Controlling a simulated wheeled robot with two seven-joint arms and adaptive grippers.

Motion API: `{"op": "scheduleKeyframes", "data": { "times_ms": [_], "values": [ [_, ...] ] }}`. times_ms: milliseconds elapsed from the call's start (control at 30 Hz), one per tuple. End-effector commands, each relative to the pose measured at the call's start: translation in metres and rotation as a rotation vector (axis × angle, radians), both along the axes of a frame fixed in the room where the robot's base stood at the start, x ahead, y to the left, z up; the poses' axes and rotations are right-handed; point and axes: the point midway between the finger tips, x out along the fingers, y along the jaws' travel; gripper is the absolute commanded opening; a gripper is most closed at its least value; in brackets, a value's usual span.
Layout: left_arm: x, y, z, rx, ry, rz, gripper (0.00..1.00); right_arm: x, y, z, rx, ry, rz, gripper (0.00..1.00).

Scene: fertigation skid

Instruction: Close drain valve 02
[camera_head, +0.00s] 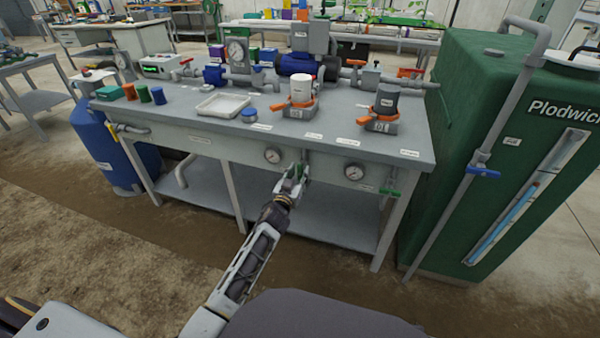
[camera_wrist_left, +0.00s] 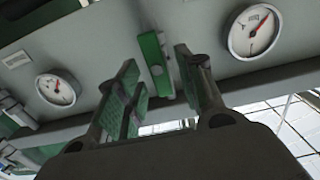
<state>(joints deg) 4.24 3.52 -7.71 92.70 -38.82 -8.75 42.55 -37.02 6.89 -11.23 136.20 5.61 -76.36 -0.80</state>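My left gripper (camera_head: 292,180) is at the bench's front edge, between the two round gauges. In the left wrist view its two fingers (camera_wrist_left: 158,75) stand apart, open. A green valve handle (camera_wrist_left: 155,68) shows in the gap near the fingertips. I cannot tell if either finger touches it. In the head view the gripper mostly hides this handle. A second green valve handle (camera_head: 390,192) sits farther right under the same edge, apart from the gripper. The valve labels are too small to read, so I cannot tell which is 02. My right gripper is not in view.
One gauge (camera_head: 272,156) is left of the gripper and another (camera_head: 354,172) right of it. The grey bench (camera_head: 200,125) carries pumps, pipes and two orange-handled valves. A green tank (camera_head: 480,130) stands close on the right, a blue vessel (camera_head: 100,150) on the left.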

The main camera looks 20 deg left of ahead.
Motion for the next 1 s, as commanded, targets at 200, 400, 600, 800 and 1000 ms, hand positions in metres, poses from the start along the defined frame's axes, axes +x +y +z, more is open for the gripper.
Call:
{"op": "scheduleKeyframes", "data": {
  "times_ms": [200, 400, 600, 800, 1000],
  "values": [
    [0.014, -0.001, -0.001, 0.001, 0.0, 0.0, 0.38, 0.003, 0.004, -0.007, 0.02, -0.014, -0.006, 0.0],
    [0.019, -0.001, 0.0, 0.0, -0.001, 0.0, 0.38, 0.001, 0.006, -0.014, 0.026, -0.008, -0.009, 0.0],
    [0.02, -0.001, 0.0, 0.0, 0.0, 0.0, 0.38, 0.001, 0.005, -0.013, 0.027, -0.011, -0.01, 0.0],
    [0.02, -0.001, 0.0, 0.0, 0.0, 0.0, 0.26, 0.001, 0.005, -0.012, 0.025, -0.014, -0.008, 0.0],
    [0.02, -0.001, 0.0, 0.0, 0.0, 0.0, 0.0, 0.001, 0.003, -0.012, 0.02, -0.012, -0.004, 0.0]
  ]
}}
